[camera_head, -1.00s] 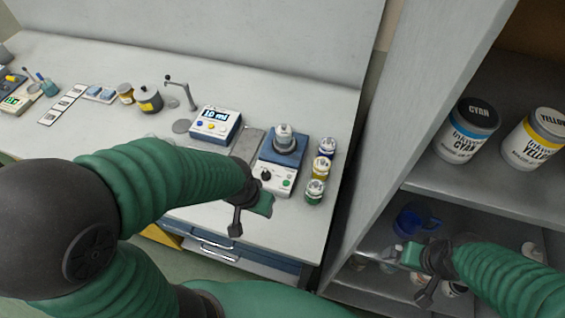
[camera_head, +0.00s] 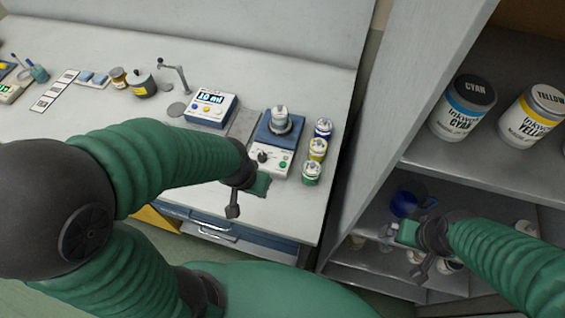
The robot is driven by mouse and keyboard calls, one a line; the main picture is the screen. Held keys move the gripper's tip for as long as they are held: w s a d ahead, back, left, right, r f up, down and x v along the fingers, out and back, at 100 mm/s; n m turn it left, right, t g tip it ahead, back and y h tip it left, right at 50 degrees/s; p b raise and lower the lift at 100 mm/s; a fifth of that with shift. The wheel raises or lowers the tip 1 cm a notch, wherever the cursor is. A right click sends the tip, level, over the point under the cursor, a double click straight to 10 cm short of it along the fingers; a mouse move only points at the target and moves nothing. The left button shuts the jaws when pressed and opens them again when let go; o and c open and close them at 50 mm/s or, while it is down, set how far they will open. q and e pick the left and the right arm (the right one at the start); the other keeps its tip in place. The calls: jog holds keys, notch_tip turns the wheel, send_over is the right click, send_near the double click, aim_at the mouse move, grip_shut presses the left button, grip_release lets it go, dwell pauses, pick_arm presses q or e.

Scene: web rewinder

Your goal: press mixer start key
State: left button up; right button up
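The mixer (camera_head: 272,160) is a white and blue unit near the bench's front right, with a dark dial (camera_head: 262,157) and a small green key (camera_head: 283,164) on its front panel. A small light-coloured container (camera_head: 280,118) stands on its round plate. My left gripper (camera_head: 246,196) is just left of and in front of the mixer panel, near the bench edge, apart from the green key in the picture. My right gripper (camera_head: 414,250) is in front of the shelf unit. Nothing is clearly held in either; their finger gaps are hard to make out.
A dispenser with a lit "ml" display (camera_head: 210,110) stands left of the mixer. Several small colour-banded jars (camera_head: 318,150) stand close at its right. A blue mug (camera_head: 408,203) sits on the lower shelf behind my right gripper, with large cyan (camera_head: 462,108) and yellow (camera_head: 533,115) tubs above.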

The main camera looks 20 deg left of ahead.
pick_arm(q)
grip_shut()
dwell(1.3)
